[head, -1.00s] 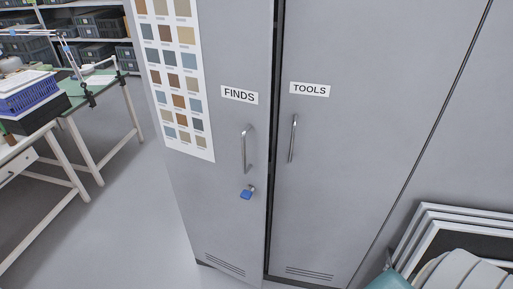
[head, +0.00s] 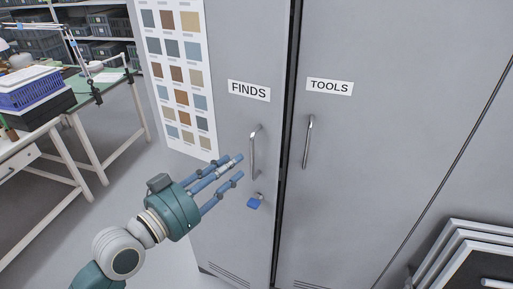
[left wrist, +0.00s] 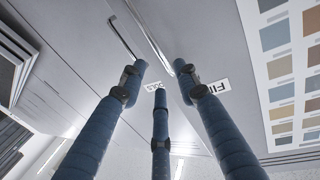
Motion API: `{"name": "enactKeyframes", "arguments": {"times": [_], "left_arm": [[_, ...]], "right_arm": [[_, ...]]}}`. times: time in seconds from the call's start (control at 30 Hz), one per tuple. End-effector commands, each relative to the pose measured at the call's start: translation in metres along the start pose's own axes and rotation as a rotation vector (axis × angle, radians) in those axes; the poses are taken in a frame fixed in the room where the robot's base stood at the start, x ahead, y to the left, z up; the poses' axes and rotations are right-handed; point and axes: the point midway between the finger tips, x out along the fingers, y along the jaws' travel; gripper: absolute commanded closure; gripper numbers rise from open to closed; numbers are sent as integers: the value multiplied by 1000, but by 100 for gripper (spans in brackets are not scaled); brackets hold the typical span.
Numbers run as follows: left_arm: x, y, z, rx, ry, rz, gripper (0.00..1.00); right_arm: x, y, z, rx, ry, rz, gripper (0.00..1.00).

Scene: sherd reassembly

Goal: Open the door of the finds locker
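The grey finds locker door (head: 225,215) carries a FINDS label (head: 249,91) and a vertical metal handle (head: 253,153). The door looks shut, with a dark seam along its right edge. In the left wrist view the open fingers (left wrist: 160,67) point at the locker, and one fingertip partly hides what looks like the finds handle. My right gripper is out of view.
The TOOLS door (head: 360,140) with its own handle (head: 308,142) stands directly right. A colour chart (head: 181,85) is on the locker's left part. A workbench (head: 50,135) with a blue basket (head: 30,90) is at left. Leaning framed panels (head: 470,255) are at lower right. Floor is clear between bench and locker.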

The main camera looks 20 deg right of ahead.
Motion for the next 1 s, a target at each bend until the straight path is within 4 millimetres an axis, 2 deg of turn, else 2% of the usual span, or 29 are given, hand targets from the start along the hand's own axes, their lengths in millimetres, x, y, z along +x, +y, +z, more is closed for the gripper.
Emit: {"name": "enactKeyframes", "arguments": {"times": [0.2,0.4,0.6,0.87,1.0], "left_arm": [[44,0,-4,-3,2,0,68],[74,-1,-2,0,1,-2,68],[86,-1,0,0,0,-2,68],[87,-1,0,0,0,-2,68],[87,-1,0,0,0,-3,96]], "right_arm": [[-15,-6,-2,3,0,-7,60],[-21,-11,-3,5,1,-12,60],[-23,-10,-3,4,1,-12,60],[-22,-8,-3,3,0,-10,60],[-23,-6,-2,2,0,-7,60]]}}
